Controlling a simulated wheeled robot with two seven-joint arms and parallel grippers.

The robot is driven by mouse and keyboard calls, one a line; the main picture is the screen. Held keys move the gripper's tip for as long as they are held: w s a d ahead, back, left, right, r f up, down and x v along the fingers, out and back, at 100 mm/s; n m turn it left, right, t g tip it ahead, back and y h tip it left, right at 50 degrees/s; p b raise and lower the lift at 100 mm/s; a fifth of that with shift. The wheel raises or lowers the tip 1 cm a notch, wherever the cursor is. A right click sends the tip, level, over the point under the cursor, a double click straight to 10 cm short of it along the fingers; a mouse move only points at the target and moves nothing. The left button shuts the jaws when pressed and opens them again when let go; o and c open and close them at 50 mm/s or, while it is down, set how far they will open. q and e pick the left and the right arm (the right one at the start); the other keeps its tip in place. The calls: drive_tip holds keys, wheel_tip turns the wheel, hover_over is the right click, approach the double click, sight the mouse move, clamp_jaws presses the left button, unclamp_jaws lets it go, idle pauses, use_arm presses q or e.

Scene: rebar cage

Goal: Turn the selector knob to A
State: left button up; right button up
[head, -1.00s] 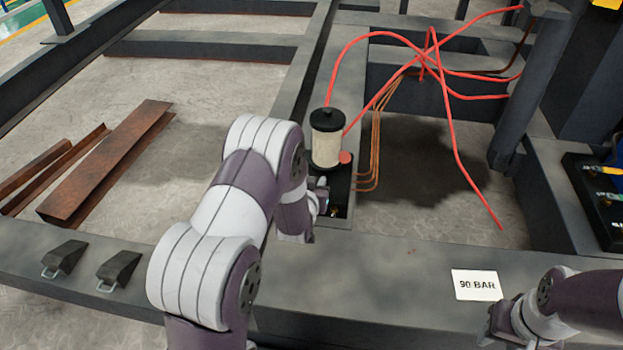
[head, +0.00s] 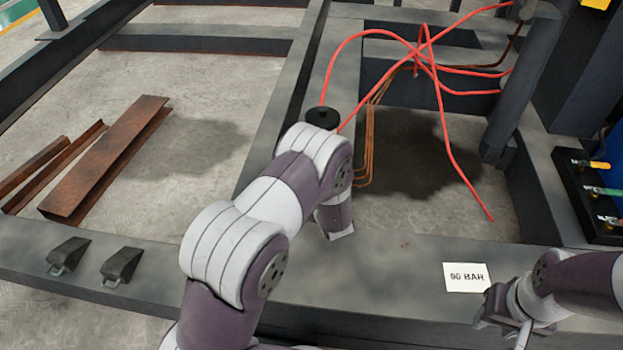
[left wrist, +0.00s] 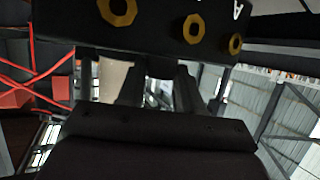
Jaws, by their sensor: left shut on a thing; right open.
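A black valve block (left wrist: 150,35) with yellow-ringed ports fills the top of the left wrist view. A white letter A (left wrist: 237,10) shows at its upper right. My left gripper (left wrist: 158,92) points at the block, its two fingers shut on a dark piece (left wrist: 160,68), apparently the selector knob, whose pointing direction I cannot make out. In the head view my left arm hides the knob and most of the block; only the black cap (head: 322,118) of the canister there shows. My right gripper (head: 508,318) is open and empty at the lower right, near the frame's front beam.
A white "90 BAR" card (head: 466,277) lies on the front beam (head: 400,265). Red hoses (head: 440,90) and copper lines (head: 371,140) run behind my left arm. Two dark wedges (head: 121,266) sit at left, with rusty steel (head: 105,160) beyond.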

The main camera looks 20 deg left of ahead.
use_arm(q)
drive_tip(key=o, duration=1)
drive_tip(key=p+v, duration=0.6)
drive_tip(key=v, duration=0.6)
drive_tip(key=shift+s+d, duration=0.2)
drive_tip(key=shift+s, duration=0.05)
drive_tip(key=shift+p, duration=0.3)
